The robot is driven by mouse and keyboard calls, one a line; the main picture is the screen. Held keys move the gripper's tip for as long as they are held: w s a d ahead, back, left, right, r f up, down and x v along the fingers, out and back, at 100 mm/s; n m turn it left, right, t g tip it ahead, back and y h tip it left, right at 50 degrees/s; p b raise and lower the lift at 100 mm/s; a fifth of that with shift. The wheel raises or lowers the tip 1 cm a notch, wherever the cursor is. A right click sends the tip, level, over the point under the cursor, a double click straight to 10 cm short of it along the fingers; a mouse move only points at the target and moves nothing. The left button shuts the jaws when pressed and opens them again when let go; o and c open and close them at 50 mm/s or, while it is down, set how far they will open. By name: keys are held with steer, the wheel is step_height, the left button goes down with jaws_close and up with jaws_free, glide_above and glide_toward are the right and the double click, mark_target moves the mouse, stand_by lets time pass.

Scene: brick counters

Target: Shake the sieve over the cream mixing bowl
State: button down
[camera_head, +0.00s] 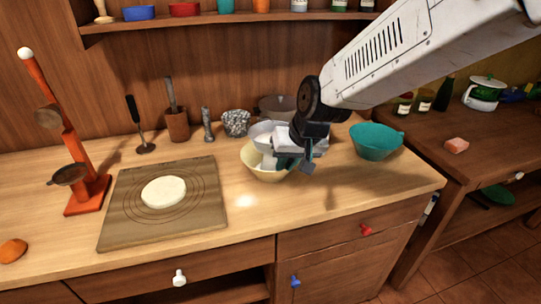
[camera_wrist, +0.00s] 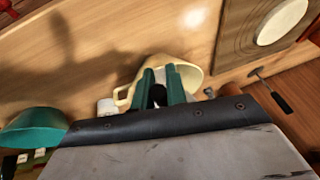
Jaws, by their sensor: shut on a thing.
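The cream mixing bowl (camera_head: 252,160) stands on the wooden counter, partly hidden by my gripper. It also shows in the wrist view (camera_wrist: 190,75), beyond the fingers. My gripper (camera_head: 288,160) is over the bowl's right side. A light grey rounded thing, seemingly the sieve (camera_head: 262,130), shows just left of my wrist, above the bowl's back rim. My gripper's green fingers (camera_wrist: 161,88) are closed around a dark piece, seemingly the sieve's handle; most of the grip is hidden. Pale patches show below the sieve at the bowl; I cannot tell what they are.
A teal bowl (camera_head: 376,142) stands to the right. A board (camera_head: 120,222) with pale dough (camera_head: 164,191) lies left. A grey pot (camera_head: 278,106), a speckled mortar (camera_head: 236,123) and a wooden cup (camera_head: 177,126) stand behind. The counter's front right is clear.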

steer(key=shift+w+d, duration=0.15)
steer(key=shift+d, duration=0.3)
stand_by(5.7)
steer(key=shift+r, duration=0.1)
steer(key=shift+r, duration=1.9)
